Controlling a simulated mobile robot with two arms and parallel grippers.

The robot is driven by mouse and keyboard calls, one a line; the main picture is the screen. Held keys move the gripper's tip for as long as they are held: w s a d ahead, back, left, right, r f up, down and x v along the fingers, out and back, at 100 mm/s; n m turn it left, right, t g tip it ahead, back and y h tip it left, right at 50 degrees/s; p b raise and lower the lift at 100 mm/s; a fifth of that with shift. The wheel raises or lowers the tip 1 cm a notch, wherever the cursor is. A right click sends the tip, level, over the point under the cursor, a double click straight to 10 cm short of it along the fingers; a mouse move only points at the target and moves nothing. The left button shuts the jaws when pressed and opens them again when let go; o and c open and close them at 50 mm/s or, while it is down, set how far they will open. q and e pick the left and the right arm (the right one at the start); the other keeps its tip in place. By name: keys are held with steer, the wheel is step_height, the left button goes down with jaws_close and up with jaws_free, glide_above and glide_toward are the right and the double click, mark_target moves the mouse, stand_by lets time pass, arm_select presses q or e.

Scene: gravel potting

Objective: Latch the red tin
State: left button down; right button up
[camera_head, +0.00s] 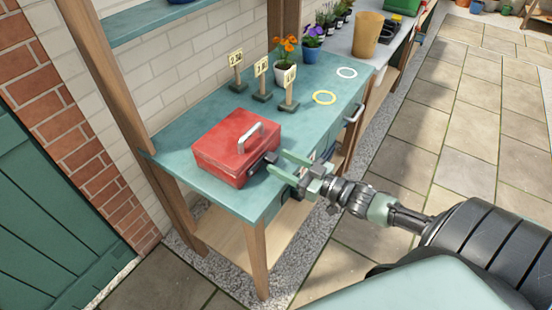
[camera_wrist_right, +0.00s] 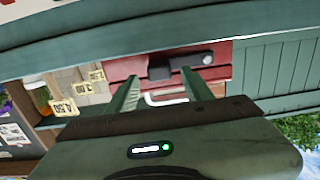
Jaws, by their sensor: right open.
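The red tin (camera_head: 225,148) stands on the near left end of the teal bench, its lid down and a light grey handle on top. Its front with the dark latch (camera_wrist_right: 180,65) shows in the right wrist view, where the tin (camera_wrist_right: 128,68) fills the middle. My right gripper (camera_head: 277,162) is open with its fingertips close in front of the latch side. In the right wrist view the two green fingers (camera_wrist_right: 160,75) reach to either side of the latch; I cannot tell whether they touch it. My left gripper is not in view.
Several price signs (camera_head: 262,75) stand on the bench (camera_head: 185,173) behind the tin.

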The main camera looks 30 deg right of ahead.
steer(key=shift+x, duration=1.05)
jaws_close()
stand_by(0.7)
